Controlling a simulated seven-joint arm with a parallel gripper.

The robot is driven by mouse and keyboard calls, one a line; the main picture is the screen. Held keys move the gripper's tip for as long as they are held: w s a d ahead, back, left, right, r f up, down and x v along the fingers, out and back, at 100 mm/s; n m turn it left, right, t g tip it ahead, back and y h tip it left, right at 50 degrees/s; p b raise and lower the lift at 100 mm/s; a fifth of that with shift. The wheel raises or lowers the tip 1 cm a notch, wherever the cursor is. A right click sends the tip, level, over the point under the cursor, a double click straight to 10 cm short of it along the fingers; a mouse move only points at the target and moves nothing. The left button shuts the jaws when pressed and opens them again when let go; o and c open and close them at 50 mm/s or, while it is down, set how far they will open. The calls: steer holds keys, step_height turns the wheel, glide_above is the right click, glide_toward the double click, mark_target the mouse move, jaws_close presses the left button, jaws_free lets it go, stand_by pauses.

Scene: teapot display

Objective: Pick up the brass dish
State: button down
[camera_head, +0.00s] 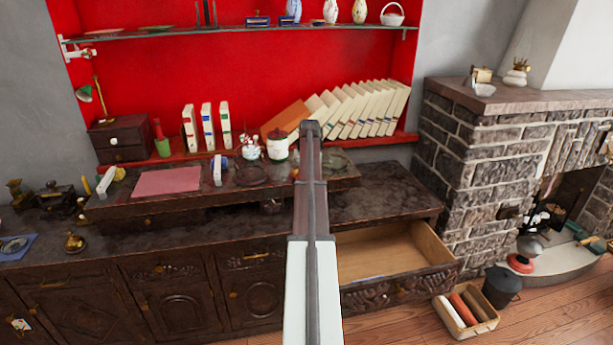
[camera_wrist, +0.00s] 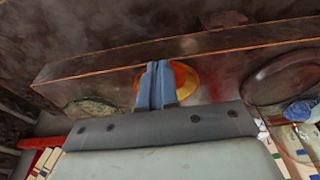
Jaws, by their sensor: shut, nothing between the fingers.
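The brass dish (camera_wrist: 185,79) shows in the wrist view as a round orange-gold dish on the dark raised shelf of the sideboard, near the shelf's edge. My gripper (camera_wrist: 157,66) is shut and empty. Its fingers overlap the dish in this view and cover its left and middle part. I cannot tell whether the fingertips touch the dish or hover above it.
A dark round plate (camera_wrist: 280,82) and a greenish dish (camera_wrist: 94,108) flank the brass dish. A white lidded jar (camera_head: 277,148) and leaning books (camera_head: 358,108) stand behind. A pink mat (camera_head: 167,181) lies left. An open drawer (camera_head: 418,247) juts out at right.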

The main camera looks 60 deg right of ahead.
steer(key=s+a, duration=0.7)
steer(key=a, duration=0.1)
steer(key=shift+s, duration=0.4)
steer(key=c, duration=1.6)
jaws_free()
steer(key=shift+s+a, duration=0.3)
steer(key=shift+s, duration=0.05)
steer(key=o, duration=0.4)
steer(key=shift+o, duration=0.2)
